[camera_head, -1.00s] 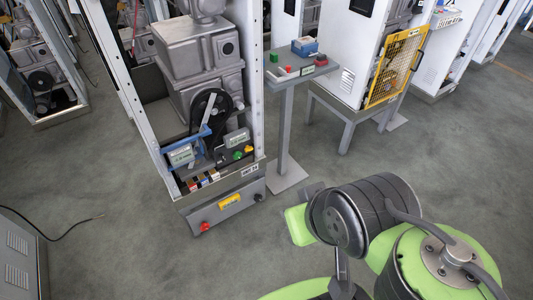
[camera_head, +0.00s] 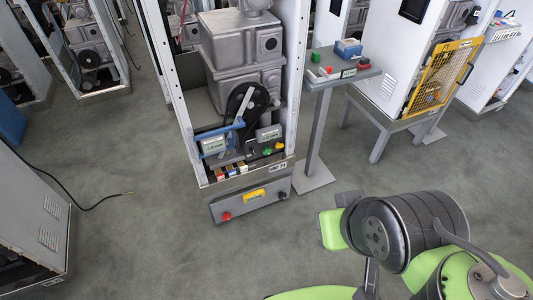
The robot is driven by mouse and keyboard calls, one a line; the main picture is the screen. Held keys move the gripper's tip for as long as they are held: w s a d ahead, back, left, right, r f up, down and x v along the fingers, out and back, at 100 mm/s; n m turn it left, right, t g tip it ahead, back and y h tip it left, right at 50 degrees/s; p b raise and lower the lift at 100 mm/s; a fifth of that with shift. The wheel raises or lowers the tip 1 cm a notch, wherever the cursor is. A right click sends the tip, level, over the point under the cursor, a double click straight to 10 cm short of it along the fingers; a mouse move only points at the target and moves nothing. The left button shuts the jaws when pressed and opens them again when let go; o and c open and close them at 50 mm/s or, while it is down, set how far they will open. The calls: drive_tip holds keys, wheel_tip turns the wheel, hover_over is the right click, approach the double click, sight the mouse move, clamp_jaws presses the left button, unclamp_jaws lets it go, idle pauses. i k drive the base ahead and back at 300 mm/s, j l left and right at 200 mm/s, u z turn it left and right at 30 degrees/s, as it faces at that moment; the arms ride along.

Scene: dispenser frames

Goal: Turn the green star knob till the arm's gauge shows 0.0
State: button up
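A second grey display (camera_head: 268,132) is just above the green knob. Neither reading is legible. My green and dark arm is at the lower right, well apart from the frame. My gripper is not in view.
A grey base box (camera_head: 240,206) with a red button juts out at the frame's foot. A pedestal table (camera_head: 322,80) with small items stands right of it. A grey cabinet (camera_head: 30,220) and a loose cable (camera_head: 95,205) are at left. Floor in front is clear.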

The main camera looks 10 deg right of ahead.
sight(268, 151)
drive_tip(key=i+u, duration=0.35)
drive_tip(key=i+l+u, duration=0.15)
drive_tip(key=i+u, duration=0.2)
drive_tip(key=i+l+u, duration=0.2)
drive_tip(key=i+u, duration=0.15)
drive_tip(key=i, duration=0.05)
